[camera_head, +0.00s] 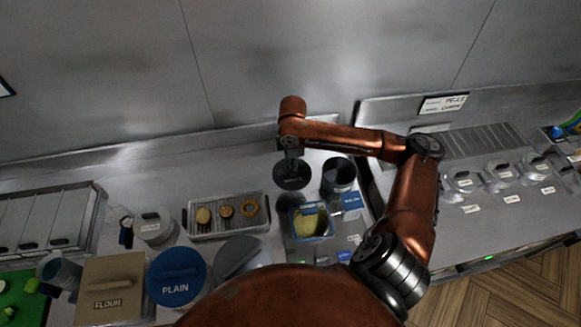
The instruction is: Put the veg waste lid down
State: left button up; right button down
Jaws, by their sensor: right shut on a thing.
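The veg waste lid (293,178) is a dark round disc near the middle of the view. My right gripper (291,160) points down over it and is shut on it; the arm hides most of the fingers. A dark patch like a shadow lies on the counter just in front of the lid, but I cannot tell how high the lid is. An open dark round bin (338,177) stands just right of the lid, apart from it, with a blue label at its front. My left gripper is out of view.
A tub with yellow contents (310,226) stands in front of the lid. A wire-racked tray (198,228) with fried pieces is to the left. A blue PLAIN lid (177,277) and FLOUR box (108,283) are front left. Fryer wells with round lids are right. The wall rises behind.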

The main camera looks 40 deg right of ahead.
jog(key=w+d+f, duration=0.2)
jog(key=w, duration=0.1)
jog(key=shift+w+d, duration=0.25)
jog(key=w+f, duration=0.1)
jog(key=w+d+f, duration=0.1)
jog(key=f, duration=0.1)
jog(key=w+d+f, duration=0.1)
jog(key=f, duration=0.1)
jog(key=shift+w+d, duration=0.15)
jog(key=shift+d, duration=0.05)
jog(key=shift+f, duration=0.2)
jog(key=shift+w+d+f, duration=0.15)
jog(key=shift+f, duration=1.5)
jog(key=shift+f, duration=0.1)
jog(key=c, duration=2)
grip_release()
jog(key=shift+o, duration=0.2)
notch_tip(320, 180, up, 12)
